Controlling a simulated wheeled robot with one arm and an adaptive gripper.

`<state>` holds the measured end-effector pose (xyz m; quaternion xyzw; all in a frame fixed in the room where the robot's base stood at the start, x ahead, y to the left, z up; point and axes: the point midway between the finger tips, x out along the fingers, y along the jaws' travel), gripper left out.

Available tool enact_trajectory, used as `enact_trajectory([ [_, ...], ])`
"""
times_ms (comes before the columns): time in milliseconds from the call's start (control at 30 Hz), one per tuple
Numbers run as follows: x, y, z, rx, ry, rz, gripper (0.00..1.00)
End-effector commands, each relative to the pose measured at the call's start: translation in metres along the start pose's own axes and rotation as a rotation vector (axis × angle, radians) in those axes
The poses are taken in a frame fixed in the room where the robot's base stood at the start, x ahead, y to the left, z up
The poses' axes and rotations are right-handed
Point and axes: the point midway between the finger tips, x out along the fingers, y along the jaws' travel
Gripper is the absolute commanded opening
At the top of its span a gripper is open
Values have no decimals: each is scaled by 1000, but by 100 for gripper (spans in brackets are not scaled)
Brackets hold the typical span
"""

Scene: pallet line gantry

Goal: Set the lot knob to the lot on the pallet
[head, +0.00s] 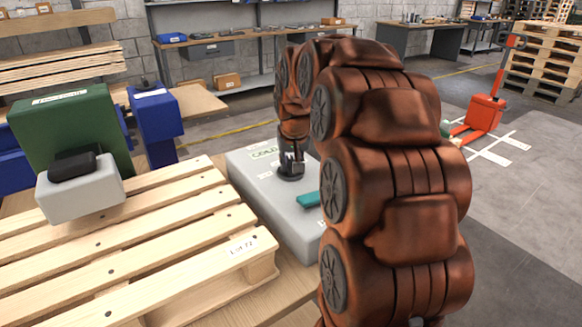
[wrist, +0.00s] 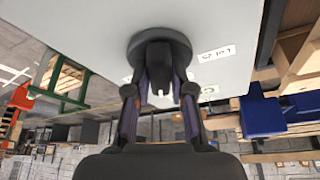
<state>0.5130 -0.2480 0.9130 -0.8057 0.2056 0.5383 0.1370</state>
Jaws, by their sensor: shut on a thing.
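The wooden pallet (head: 180,225) lies at the left in the head view. A white label (head: 242,246) on its front corner seems to read LOT 72. A light grey panel box (head: 262,205) stands right of the pallet, with green lettering on top. The dark round lot knob (head: 291,174) is on this box. My gripper (head: 291,160) is at the knob; its two fingers close on the knob's raised grip. The wrist view shows the knob (wrist: 159,48) between the fingers. A white lot label (wrist: 216,53) sits beside it, upside down. The knob's exact setting is unclear.
A teal piece (head: 308,198) is on the box's right side, partly behind my arm. A green machine (head: 75,125) with a grey block (head: 80,190) and a blue post (head: 156,125) stand at the left. A red pallet jack (head: 484,112) stands on open floor at the right.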

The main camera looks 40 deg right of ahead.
Motion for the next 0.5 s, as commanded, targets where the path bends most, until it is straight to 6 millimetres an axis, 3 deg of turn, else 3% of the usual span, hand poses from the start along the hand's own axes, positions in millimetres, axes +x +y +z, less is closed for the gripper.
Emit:
enact_trajectory([
  [500,0,-4,-2,407,1,170,0],
])
